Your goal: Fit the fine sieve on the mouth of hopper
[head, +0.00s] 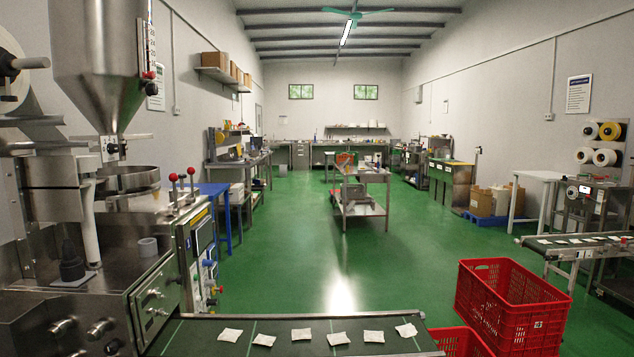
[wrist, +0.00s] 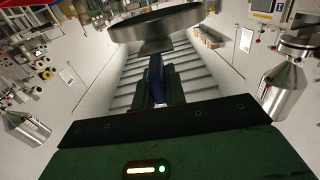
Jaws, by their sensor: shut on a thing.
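In the wrist view, my gripper (wrist: 155,88) is shut on the blue handle of a round sieve (wrist: 158,27). The sieve has a grey metal rim and sits beyond the fingertips, seen nearly edge-on; its mesh cannot be made out. A steel cone hopper (head: 98,62) stands on the machine at the left of the head view, and its mouth is cut off by the top edge. The wrist view is upside down and shows one hopper (wrist: 281,90) at the right and another (wrist: 28,128) at the left, both apart from the sieve. My gripper is not in the head view.
A conveyor (head: 290,335) with several teabags runs across the front. Red crates (head: 510,300) stand at the right, near a second conveyor (head: 575,242). A steel cart (head: 362,211) stands mid-room. The green floor (head: 290,260) between is clear.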

